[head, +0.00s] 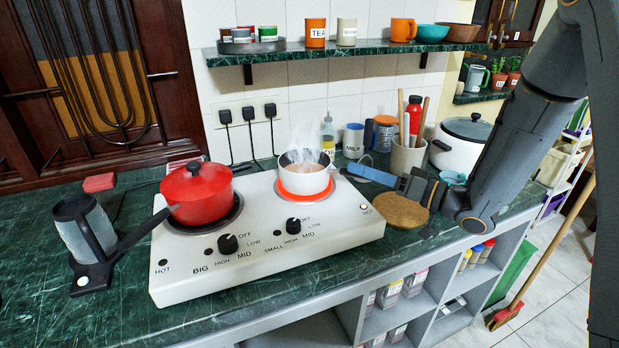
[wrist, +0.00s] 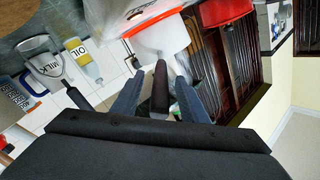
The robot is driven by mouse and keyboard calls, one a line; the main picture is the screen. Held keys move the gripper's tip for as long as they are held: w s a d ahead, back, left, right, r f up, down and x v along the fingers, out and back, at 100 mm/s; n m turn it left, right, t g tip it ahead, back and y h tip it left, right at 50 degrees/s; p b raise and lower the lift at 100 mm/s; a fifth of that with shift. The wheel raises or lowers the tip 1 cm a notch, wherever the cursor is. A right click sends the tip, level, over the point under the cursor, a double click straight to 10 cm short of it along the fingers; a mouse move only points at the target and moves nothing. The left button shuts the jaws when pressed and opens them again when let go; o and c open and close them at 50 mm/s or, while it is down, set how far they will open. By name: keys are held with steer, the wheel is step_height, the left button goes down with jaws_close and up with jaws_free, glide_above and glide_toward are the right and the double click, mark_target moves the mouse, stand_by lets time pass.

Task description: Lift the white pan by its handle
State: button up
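The white pan (head: 304,180) stands on the glowing right burner of the stove, with steam rising from it. In the wrist view the pan (wrist: 160,37) is ahead of my gripper, with its dark handle (wrist: 160,88) pointing back toward me. My gripper (wrist: 160,79) is open, with one blue-grey finger on each side of the handle. Small gaps show between the handle and the fingers. In the head view my gripper (head: 364,173) reaches in from the right, low beside the pan, and the handle is mostly hidden there.
A red lidded pot (head: 203,191) stands on the left burner of the white stove (head: 270,255). A kettle-like appliance (head: 88,238) is at left. A utensil crock (head: 407,157), a white cooker (head: 460,146) and a round wooden board (head: 401,211) are near my arm. A shelf (head: 340,50) hangs above.

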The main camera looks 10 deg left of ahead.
jaws_close()
steer(key=shift+r, duration=0.3)
steer(key=shift+r+b, duration=0.4)
steer(key=shift+r, duration=4.35)
steer(key=shift+r, duration=0.2)
steer(key=shift+r+p, duration=1.35)
steer(key=shift+p, duration=0.4)
